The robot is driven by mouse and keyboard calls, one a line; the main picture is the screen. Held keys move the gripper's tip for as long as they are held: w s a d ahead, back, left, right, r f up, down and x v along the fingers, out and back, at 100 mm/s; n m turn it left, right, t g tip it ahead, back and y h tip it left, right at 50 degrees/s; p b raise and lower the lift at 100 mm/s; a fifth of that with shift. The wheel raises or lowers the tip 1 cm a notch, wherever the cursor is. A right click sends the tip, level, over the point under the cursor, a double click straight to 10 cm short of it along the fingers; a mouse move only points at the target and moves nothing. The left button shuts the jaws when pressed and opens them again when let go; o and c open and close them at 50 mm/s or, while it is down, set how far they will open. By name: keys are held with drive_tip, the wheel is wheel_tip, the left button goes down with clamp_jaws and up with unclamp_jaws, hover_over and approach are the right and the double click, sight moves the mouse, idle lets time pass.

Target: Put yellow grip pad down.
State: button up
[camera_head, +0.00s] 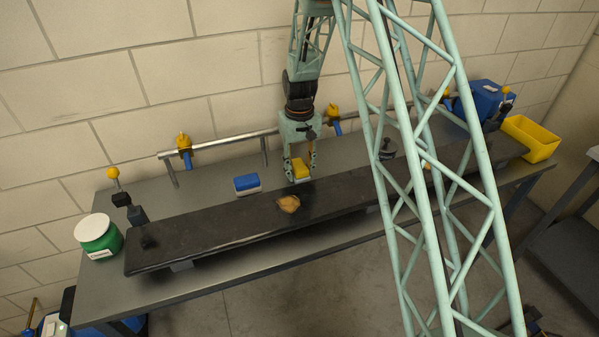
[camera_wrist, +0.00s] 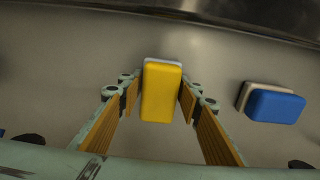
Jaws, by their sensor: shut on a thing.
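The yellow grip pad (camera_head: 300,168) has a pale underside and sits between the two fingers of my gripper (camera_head: 300,176), behind the long dark board. In the wrist view, the yellow pad (camera_wrist: 162,92) lies lengthwise between the wood-coloured finger faces of my gripper (camera_wrist: 160,102). My gripper is shut on the pad. The pad is at or just above the grey bench top (camera_head: 212,188); I cannot tell whether it touches.
A blue pad (camera_head: 247,183) rests on the bench to the left; it shows right of the yellow pad in the wrist view (camera_wrist: 274,106). A tan lump (camera_head: 288,204) lies on the dark board (camera_head: 215,226). A metal rail (camera_head: 225,141) runs behind. A green jar (camera_head: 98,240) stands left, a yellow bin (camera_head: 530,140) right.

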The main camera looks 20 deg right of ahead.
sight(300, 166)
drive_tip(key=shift+f, duration=0.35)
idle(0.3)
drive_tip(key=o, duration=0.8)
drive_tip(key=shift+f, duration=0.1)
drive_tip(key=shift+r, duration=0.2)
wheel_tip(300, 166, up, 11)
drive_tip(key=shift+r+p, duration=0.2)
drive_tip(key=shift+p, duration=0.15)
drive_tip(key=shift+r, duration=0.5)
idle(0.3)
